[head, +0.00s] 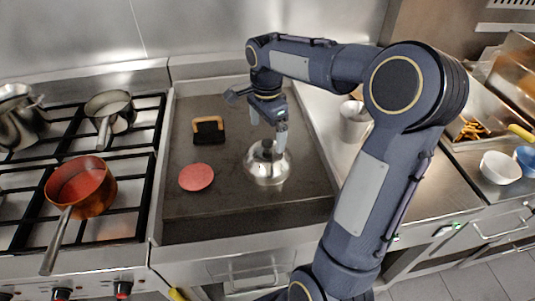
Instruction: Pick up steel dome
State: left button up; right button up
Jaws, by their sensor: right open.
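The steel dome (267,172) sits on the flat dark griddle (220,215), right of its middle. It is shiny and round with a dark knob on top. My right gripper (268,137) points down just above the dome, with its fingers around or beside the knob. It is open. One finger hides part of the dome's right upper side, and I cannot tell whether it touches the knob. My left gripper is not in view.
A pink-red round patty (196,177) and a black press with a wooden handle (208,130) lie on the griddle left of the dome. A stove with a copper pan (92,199) and other pots stands at the left. White bowl (500,168) and fries (470,130) are at the right.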

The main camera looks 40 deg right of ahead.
aim_at(268, 142)
jog(key=f, duration=0.4)
jog(key=shift+s+a+f, duration=0.1)
jog(key=shift+s, duration=0.15)
jog(key=shift+c, duration=0.4)
grip_shut()
